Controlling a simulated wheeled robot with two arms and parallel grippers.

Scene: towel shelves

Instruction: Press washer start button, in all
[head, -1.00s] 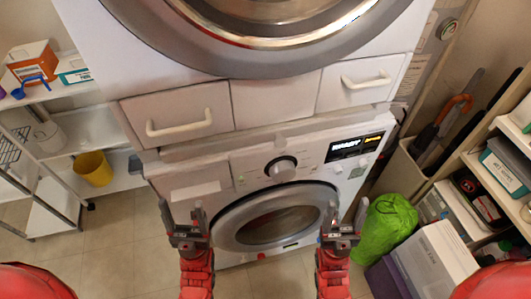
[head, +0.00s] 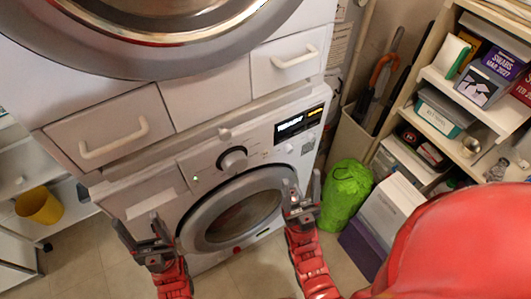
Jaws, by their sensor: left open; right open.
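The white washer (head: 150,190) stands at the lower middle of the head view, with a round door (head: 240,215) that is shut. Its control panel has a dark knob (head: 232,160), a lit display (head: 298,124) and small buttons (head: 289,148) to the right below the display. Which button is start is too small to tell. My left gripper (head: 142,238) is open and empty, in front of the washer's lower left. My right gripper (head: 302,195) is open and empty, in front of the right side of the door, below the buttons. Neither visibly touches the panel.
A second machine (head: 160,40) is stacked above, with white handled drawers (head: 103,132) between. A green bag (head: 345,195) and storage boxes (head: 392,208) stand on the right. Shelves (head: 470,105) fill the far right. A yellow bucket (head: 39,206) is at the left.

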